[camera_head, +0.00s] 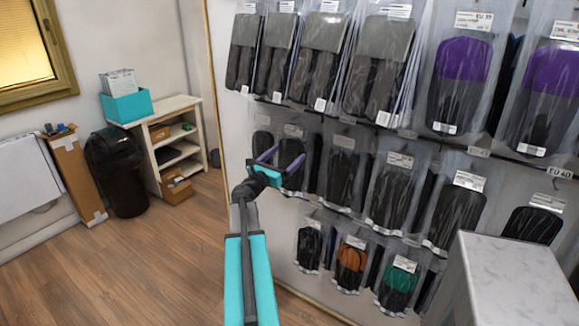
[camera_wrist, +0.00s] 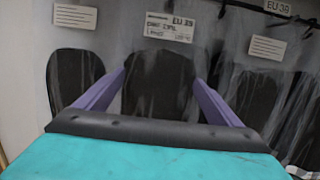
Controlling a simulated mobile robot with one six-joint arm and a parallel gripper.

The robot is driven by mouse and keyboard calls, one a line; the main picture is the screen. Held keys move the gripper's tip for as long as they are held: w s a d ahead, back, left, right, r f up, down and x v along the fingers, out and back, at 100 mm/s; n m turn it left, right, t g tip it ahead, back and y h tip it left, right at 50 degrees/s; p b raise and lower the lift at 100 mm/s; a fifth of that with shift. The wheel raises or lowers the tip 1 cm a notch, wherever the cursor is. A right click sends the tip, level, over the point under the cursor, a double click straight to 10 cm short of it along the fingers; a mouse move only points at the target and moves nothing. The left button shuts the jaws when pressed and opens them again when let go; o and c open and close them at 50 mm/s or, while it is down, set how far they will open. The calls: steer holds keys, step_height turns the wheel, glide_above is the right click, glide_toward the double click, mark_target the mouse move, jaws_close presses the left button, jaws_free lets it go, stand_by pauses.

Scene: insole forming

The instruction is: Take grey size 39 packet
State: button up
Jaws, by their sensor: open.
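My gripper (camera_head: 283,158) is stretched toward the middle row of hanging packets, its two purple fingers apart and empty. In the wrist view, the fingers (camera_wrist: 160,78) stand left and right of a clear packet with a dark grey insole (camera_wrist: 158,88). Its white label (camera_wrist: 171,27) reads EU 39. In the head view this packet (camera_head: 293,142) hangs in the left part of the middle row, partly hidden by my gripper. I cannot tell whether the fingers touch the packet. The turquoise gripper body hides its lower end in the wrist view.
A neighbouring packet (camera_wrist: 75,80) hangs close on the left, and another packet (camera_wrist: 258,95) on the right. Grey-topped packets (camera_head: 318,60) and purple ones (camera_head: 462,60) hang above; small packets (camera_head: 351,262) hang below. A grey-white block (camera_head: 510,280) stands at lower right. The floor (camera_head: 150,260) at left is clear.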

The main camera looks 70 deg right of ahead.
stand_by(0.3)
steer(key=c, duration=1.5)
steer(key=shift+r, duration=0.15)
steer(key=shift+a+r, duration=0.1)
steer(key=shift+r, duration=0.55)
steer(key=r+b+v, duration=0.2)
steer(key=r+v, duration=0.1)
steer(key=v, duration=1.4)
steer(key=shift+a+f+b, duration=0.15)
steer(key=shift+a+b, duration=0.15)
steer(key=shift+a, duration=0.25)
steer(key=shift+w, duration=0.1)
